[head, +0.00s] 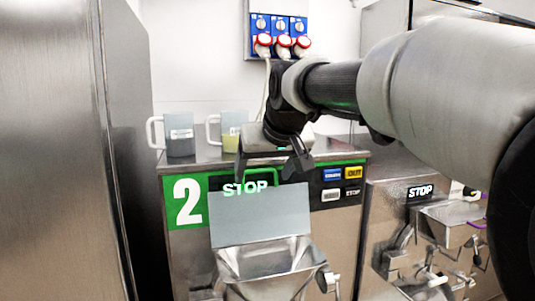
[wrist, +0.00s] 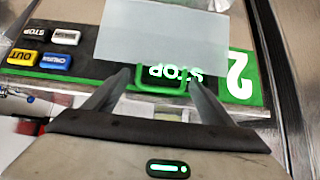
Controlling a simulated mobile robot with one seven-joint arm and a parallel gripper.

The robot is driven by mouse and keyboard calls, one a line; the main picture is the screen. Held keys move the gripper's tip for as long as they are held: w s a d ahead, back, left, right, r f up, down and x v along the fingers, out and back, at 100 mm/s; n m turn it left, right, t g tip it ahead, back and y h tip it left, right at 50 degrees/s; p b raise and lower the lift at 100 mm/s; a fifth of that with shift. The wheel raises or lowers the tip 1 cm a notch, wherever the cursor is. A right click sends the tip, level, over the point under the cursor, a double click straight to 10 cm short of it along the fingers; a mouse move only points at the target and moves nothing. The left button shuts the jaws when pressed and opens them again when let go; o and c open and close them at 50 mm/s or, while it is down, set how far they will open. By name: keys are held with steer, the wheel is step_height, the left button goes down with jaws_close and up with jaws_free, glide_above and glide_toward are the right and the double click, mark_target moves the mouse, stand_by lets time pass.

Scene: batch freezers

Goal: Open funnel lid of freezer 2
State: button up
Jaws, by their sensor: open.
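Freezer 2 (head: 185,250) bears a white "2" on a green panel. Its funnel lid (head: 260,222), a pale grey plate, stands raised against the front, and the metal funnel (head: 268,262) below shows its open inside. A green handle (wrist: 160,88) is at the lid's upper edge, next to the "STOP" lettering; it also shows in the head view (head: 264,170). My gripper (head: 265,176) is open, pointing down at the handle. In the wrist view its fingers (wrist: 158,77) lie on either side of the handle, with visible gaps; nothing is clamped.
Two jugs, one grey (head: 180,142) and one with yellowish content (head: 231,142), stand on freezer 2's top. Control buttons (head: 342,184) are right of the lid. Another machine (head: 425,235) stands at right, and a tall metal cabinet (head: 60,150) closes the left side.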

steer(key=v, duration=1.7)
steer(key=shift+b, duration=0.35)
steer(key=shift+s+d+f, duration=0.1)
